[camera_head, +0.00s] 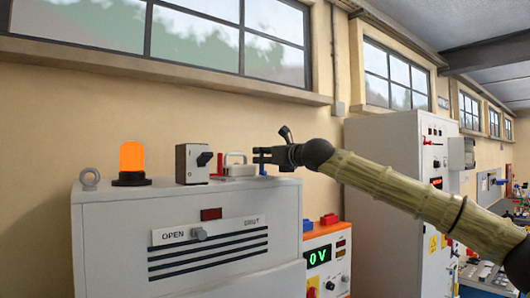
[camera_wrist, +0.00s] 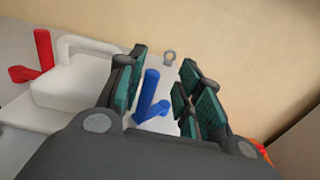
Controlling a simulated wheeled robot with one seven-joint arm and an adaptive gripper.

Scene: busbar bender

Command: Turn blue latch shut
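The blue latch (camera_wrist: 150,97) shows in the wrist view as an upright blue lever with a short blue arm at its foot, on a pale surface. It appears between the two teal-padded fingers of my gripper (camera_wrist: 160,83), which are spread apart. I cannot tell whether either finger touches the latch. In the head view my gripper (camera_head: 266,157) is above the right end of the white cabinet top, and only a small bit of blue (camera_head: 262,170) shows under it. A red latch (camera_wrist: 42,58) stands left of a white handle (camera_wrist: 90,48) in the wrist view.
The white cabinet (camera_head: 120,232) carries a lifting ring (camera_head: 90,178), an orange lamp (camera_head: 132,160) and a grey switch box (camera_head: 190,165). Its front has an OPEN/SHUT slider (camera_head: 199,233). An orange-and-white power unit (camera_head: 327,258) stands to the right. The wall is close behind.

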